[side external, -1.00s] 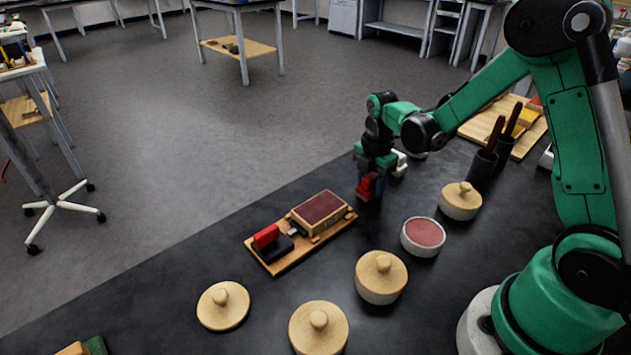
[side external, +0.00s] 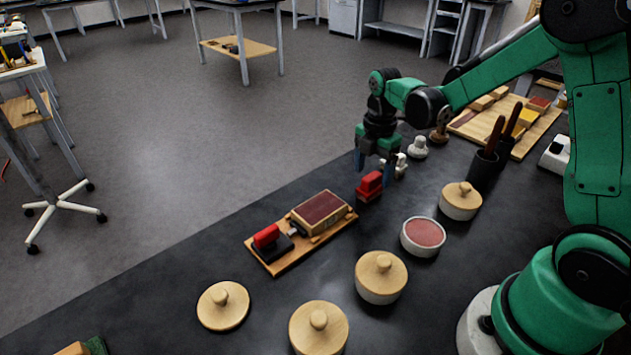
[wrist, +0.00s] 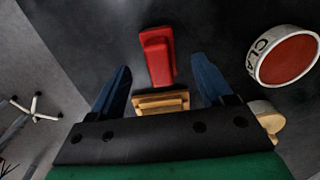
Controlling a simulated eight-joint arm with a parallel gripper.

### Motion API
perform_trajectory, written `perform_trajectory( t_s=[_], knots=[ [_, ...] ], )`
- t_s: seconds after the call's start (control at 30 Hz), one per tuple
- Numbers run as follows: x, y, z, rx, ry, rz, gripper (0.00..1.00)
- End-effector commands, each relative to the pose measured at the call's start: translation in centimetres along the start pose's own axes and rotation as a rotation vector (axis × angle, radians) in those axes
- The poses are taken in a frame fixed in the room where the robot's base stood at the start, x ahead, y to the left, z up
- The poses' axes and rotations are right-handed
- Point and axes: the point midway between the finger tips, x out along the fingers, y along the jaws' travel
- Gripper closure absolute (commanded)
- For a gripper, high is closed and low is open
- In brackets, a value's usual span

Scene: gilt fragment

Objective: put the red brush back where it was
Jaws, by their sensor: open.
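A red brush (side external: 370,184) with a dark base stands on the black bench, just right of a wooden tray (side external: 264,258). My gripper (side external: 385,175) is open and empty, raised just behind the brush in the side view. In the wrist view the red brush (wrist: 158,55) lies beyond the fingertips, roughly midway between the two blue fingers, with neither touching it. A second red-handled piece (side external: 266,237) with a black base sits on the wooden tray, beside a wooden block with a dark red top (side external: 320,211).
A clay dish (side external: 423,233) and a lidded pot (side external: 381,277) stand in front of the brush. Another lidded pot (side external: 461,199) and dark cups (side external: 483,168) stand to the right. Small white pieces (side external: 400,166) sit close behind the gripper.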

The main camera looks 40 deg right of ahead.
Motion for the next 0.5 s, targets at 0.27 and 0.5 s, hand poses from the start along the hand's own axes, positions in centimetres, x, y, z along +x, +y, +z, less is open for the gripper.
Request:
perform_trajectory(
  t_s=[0.27,0.5],
  knots=[
    [-5.7,-0.1,0.0,0.000,0.000,-0.001,0.27],
    [-8.1,0.0,0.0,0.002,0.000,0.000,0.27]
  ],
)
